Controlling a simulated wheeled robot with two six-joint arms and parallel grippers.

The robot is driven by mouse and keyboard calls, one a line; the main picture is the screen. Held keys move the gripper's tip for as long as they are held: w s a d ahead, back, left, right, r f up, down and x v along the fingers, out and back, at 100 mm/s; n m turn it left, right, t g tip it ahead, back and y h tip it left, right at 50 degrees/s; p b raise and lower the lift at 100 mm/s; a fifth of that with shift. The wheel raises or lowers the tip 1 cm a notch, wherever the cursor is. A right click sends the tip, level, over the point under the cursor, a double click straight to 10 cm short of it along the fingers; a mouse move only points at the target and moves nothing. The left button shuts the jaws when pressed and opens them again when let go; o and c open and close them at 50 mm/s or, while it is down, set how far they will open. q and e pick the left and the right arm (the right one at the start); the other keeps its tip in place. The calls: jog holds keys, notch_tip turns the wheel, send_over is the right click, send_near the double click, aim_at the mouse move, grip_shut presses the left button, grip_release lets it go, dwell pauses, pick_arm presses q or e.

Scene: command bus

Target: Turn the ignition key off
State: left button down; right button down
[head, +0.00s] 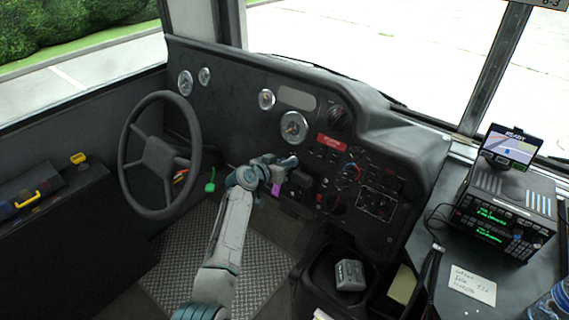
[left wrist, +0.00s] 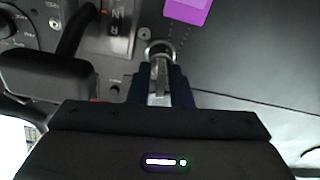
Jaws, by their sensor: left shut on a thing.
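My left gripper (head: 290,162) reaches to the lower dashboard, right of the steering wheel. In the left wrist view its dark fingers (left wrist: 160,84) are shut on the ignition key (left wrist: 159,75), a narrow metal piece standing in a round metal ring on the dark panel. A purple tag (left wrist: 186,10) lies close by, and it also shows below the gripper in the head view (head: 276,189). In the head view the key itself is hidden behind the gripper. My right gripper is in neither view.
The steering wheel (head: 160,155) stands left of my arm. A black lever (left wrist: 55,72) and a gear-marked plate (left wrist: 118,28) sit beside the key. A radio unit (head: 505,215) stands on the right console. A grey box (head: 349,274) sits low at centre right.

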pick_arm(q)
jog(key=n+p, duration=0.1)
jog(key=n, duration=0.1)
jog(key=shift+n, duration=0.3)
jog(key=shift+a+f+n+p, duration=0.1)
jog(key=shift+n+p, duration=0.3)
jog(key=shift+n, duration=1)
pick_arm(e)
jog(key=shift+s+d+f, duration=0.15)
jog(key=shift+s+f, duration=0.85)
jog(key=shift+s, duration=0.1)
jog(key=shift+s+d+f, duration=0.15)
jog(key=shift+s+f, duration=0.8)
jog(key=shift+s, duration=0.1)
pick_arm(q)
jog(key=c, duration=1.6)
grip_release()
jog(key=shift+o, duration=0.2)
